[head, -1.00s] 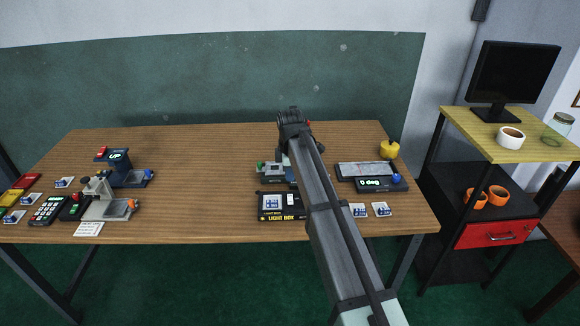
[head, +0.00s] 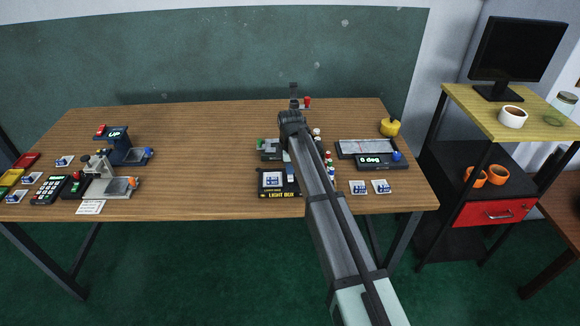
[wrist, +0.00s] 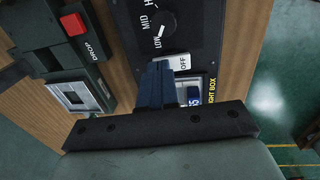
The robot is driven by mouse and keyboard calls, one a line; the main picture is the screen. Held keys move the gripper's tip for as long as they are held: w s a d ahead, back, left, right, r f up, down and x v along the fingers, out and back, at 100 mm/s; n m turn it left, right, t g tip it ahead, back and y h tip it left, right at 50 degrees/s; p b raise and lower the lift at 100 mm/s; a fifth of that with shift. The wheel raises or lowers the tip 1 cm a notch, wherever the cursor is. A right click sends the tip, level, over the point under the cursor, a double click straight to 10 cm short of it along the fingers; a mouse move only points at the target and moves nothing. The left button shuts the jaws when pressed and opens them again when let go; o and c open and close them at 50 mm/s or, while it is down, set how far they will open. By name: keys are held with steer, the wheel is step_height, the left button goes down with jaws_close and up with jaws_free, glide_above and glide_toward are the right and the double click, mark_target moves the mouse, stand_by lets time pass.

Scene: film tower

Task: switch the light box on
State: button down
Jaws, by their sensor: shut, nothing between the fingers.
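The light box (head: 271,192) is a black box with yellow lettering near the front edge of the table, just left of my arm. In the wrist view its black panel (wrist: 196,25) carries a dial marked LOW and MID, and a white switch (wrist: 181,62) labelled OFF. A lit window lies partly hidden behind my gripper. My gripper (wrist: 158,66) is shut and empty, its dark blue fingers pointing at the panel beside the OFF switch. I cannot tell whether the fingertips touch the switch. In the head view my arm hides most of the gripper.
A device with a red DROP button (wrist: 73,24) stands close beside the light box. A 0 deg display unit (head: 375,161) and small slides (head: 381,187) lie to the right. Several small bottles (head: 328,158) stand behind my arm. The table's middle is clear.

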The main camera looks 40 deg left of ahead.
steer(key=shift+f, duration=0.1)
steer(key=shift+w+f, duration=0.1)
steer(key=shift+f, duration=0.05)
steer(key=shift+s+d, duration=0.55)
steer(key=shift+s, duration=0.05)
steer(key=shift+r, duration=0.25)
step_height(320, 180, up, 14)
steer(key=s+d, duration=0.1)
steer(key=shift+s+d, duration=0.15)
steer(key=shift+s, duration=0.05)
stand_by(0.5)
steer(key=shift+f, duration=0.15)
steer(key=shift+w+d+r+g+y, duration=0.15)
steer(key=shift+w+g+y, duration=0.15)
steer(key=shift+w+g, duration=0.3)
steer(key=shift+w+d+g+y, duration=0.1)
steer(key=shift+w+g+y, duration=0.25)
steer(key=shift+w, duration=0.5)
steer(key=shift+w+d+r+g+y, duration=0.15)
steer(key=shift+w+g+y, duration=0.1)
steer(key=shift+w+g, duration=0.4)
